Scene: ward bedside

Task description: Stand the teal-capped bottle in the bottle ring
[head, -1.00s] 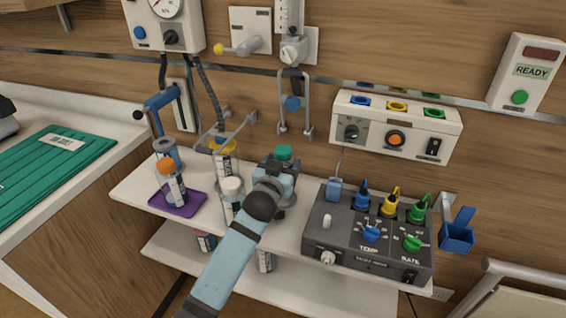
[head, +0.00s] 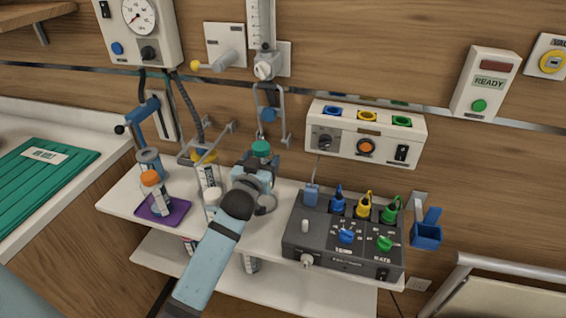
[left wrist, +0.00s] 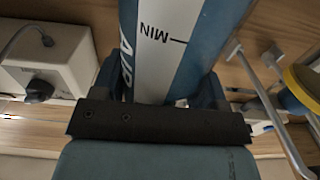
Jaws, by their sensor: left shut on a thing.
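The teal-capped bottle shows its teal cap (head: 261,149) above my left gripper (head: 258,168), which is shut on it. The gripper and arm hide most of its body in the head view. I cannot tell which is the bottle ring. The right gripper is out of view.
An orange-capped bottle (head: 153,188) is on a purple tray (head: 178,211). A dark control box (head: 328,262) with coloured plugs takes the shelf's right side. A white panel (head: 345,142) is above.

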